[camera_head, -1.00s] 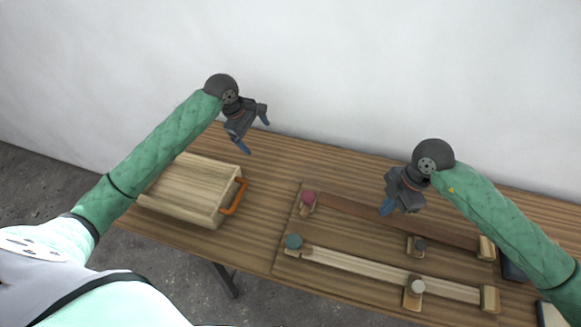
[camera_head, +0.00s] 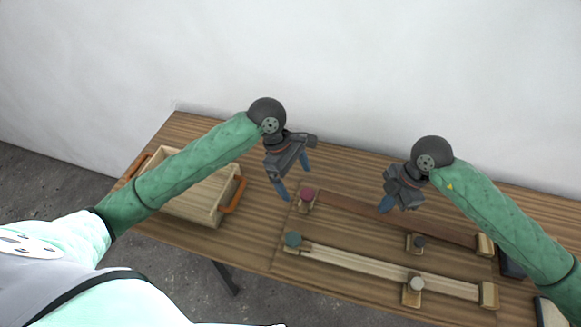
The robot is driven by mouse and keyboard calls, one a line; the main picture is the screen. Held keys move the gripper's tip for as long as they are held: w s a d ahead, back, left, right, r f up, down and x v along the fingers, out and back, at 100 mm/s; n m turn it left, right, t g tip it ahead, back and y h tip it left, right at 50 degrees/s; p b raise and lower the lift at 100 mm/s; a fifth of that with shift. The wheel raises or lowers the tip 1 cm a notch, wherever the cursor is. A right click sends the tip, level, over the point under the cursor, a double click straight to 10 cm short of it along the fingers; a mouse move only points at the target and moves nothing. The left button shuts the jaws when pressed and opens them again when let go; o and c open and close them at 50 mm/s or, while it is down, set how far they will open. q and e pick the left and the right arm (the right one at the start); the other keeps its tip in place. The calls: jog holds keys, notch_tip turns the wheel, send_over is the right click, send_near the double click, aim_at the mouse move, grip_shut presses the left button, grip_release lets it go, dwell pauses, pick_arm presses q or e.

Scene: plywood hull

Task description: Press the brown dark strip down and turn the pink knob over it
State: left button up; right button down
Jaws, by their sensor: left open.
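The brown dark strip (camera_head: 355,211) lies along the back of a wooden board (camera_head: 338,240). The pink knob (camera_head: 307,193) stands on a small block at the strip's left end; I cannot tell if it is turned over the strip. My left gripper (camera_head: 293,180) is open and empty, above and just left of the pink knob. My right gripper (camera_head: 388,207) hangs above the strip's middle and hides part of it; its fingers overlap, so its opening is unclear.
A pale strip (camera_head: 375,265) lies along the board's front, with a teal knob (camera_head: 293,239) at its left. A wooden box (camera_head: 207,211) with orange handles is at left, partly behind my arm.

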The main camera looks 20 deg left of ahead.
aim_at(304, 196)
pick_arm(q)
jog(key=x, duration=0.8)
jog(key=c, duration=1.1)
jog(key=shift+o, duration=0.2)
pick_arm(e)
jog(key=shift+f, duration=0.4)
jog(key=shift+f, duration=0.3)
